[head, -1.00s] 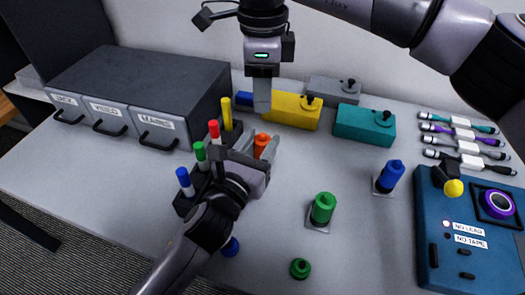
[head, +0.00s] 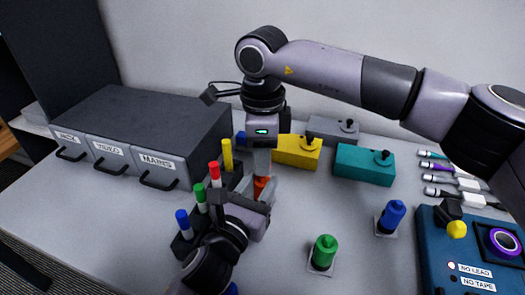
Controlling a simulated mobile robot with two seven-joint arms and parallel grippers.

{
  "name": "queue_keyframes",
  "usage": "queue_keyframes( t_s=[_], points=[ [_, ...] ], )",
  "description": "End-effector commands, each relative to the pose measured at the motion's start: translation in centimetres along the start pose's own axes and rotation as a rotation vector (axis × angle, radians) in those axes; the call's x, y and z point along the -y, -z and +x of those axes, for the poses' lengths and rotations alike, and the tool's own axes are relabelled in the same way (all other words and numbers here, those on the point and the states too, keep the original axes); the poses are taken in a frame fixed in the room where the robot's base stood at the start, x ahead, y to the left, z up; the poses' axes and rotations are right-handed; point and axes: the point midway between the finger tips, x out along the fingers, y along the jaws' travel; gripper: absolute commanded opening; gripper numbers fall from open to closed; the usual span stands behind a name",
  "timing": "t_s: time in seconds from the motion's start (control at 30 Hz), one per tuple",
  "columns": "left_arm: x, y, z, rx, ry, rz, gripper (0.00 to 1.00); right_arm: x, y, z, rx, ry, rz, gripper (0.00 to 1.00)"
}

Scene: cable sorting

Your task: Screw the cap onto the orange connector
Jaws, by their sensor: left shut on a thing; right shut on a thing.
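The orange connector (head: 262,187) shows as a small orange patch between my two grippers, left of the middle in the head view. My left gripper (head: 256,205) is shut on it from the front left, and its fingers cover most of it. My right gripper (head: 261,172) points straight down from above. Its fingertips are right over the top of the connector, shut on the cap, which is mostly hidden. I cannot tell whether the cap and connector threads touch.
Pens in a dark rack (head: 183,246) stand close by my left gripper. A yellow box (head: 297,151) and a teal box (head: 364,165) are behind. A green connector (head: 324,252) and blue connector (head: 391,217) stand to the right. A blue panel (head: 437,262) is far right.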

Motion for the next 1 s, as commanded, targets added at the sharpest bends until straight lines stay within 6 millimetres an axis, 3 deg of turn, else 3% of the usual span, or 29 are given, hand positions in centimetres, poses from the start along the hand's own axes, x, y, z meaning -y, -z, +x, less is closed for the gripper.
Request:
queue_keyframes(
  t_s=[0.53,1.0],
  points=[
    [0.0,0.1,0.0,-0.002,0.000,0.000,0.00,0.0,0.0,1.8,-0.001,-0.001,0.001,0.05],
    [0.0,0.1,0.0,-0.002,0.000,0.000,0.00,0.0,0.0,1.8,0.000,-0.001,0.001,0.05]
  ],
)
